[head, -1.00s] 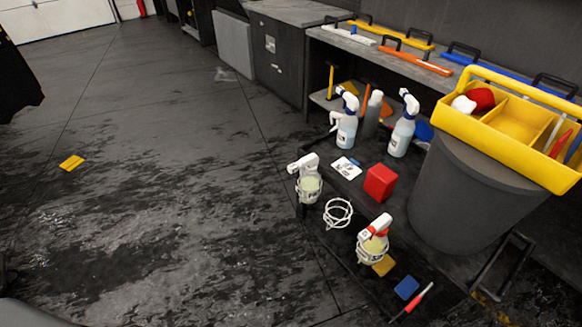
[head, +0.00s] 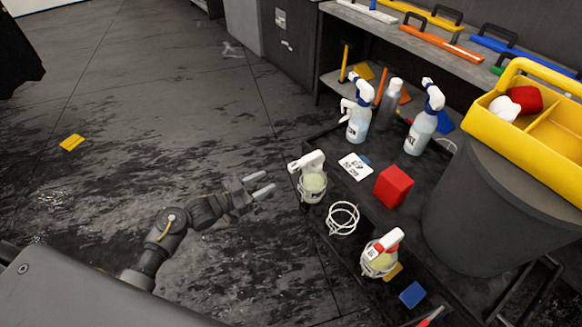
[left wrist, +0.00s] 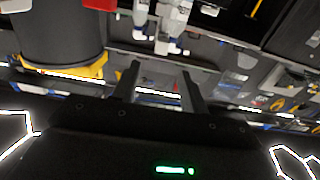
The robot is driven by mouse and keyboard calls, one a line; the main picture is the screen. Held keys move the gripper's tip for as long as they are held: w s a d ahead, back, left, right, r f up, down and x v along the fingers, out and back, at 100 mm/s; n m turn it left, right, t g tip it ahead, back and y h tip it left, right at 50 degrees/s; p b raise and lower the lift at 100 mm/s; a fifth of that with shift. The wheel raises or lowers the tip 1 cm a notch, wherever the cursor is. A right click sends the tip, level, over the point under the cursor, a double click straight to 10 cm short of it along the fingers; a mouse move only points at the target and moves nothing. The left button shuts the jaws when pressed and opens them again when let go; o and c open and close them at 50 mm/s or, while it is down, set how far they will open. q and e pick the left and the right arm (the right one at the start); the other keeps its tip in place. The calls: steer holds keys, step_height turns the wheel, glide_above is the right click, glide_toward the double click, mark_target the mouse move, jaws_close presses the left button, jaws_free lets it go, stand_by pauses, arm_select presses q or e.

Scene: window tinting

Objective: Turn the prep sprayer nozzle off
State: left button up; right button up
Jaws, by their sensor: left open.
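Several spray bottles are in the head view, and I cannot tell from their labels which is the prep sprayer. A white-headed sprayer (head: 313,184) with pale liquid sits in a ring holder at the cart's left edge. A red-and-white-headed sprayer (head: 380,257) sits in a ring holder at the near edge. Two white-headed bottles, a left one (head: 358,122) and a right one (head: 420,130), stand upright farther back. My left gripper (head: 268,186) is open and empty, left of the white-headed ringed sprayer and apart from it. Its open fingers (left wrist: 160,84) show in the left wrist view. My right gripper is out of view.
An empty white wire ring (head: 342,218) lies between the ringed sprayers. A red block (head: 393,187), a white card (head: 355,166) and a grey bottle (head: 390,98) are on the dark cart. A grey bin (head: 478,215) under a yellow caddy (head: 530,140) stands right. The floor left is mostly clear.

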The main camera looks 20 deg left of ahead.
mark_target(290, 169)
arm_select(q)
steer(key=x, duration=1)
steer(key=shift+w+a+f, duration=0.1)
steer(key=shift+c, duration=0.3)
jaws_close()
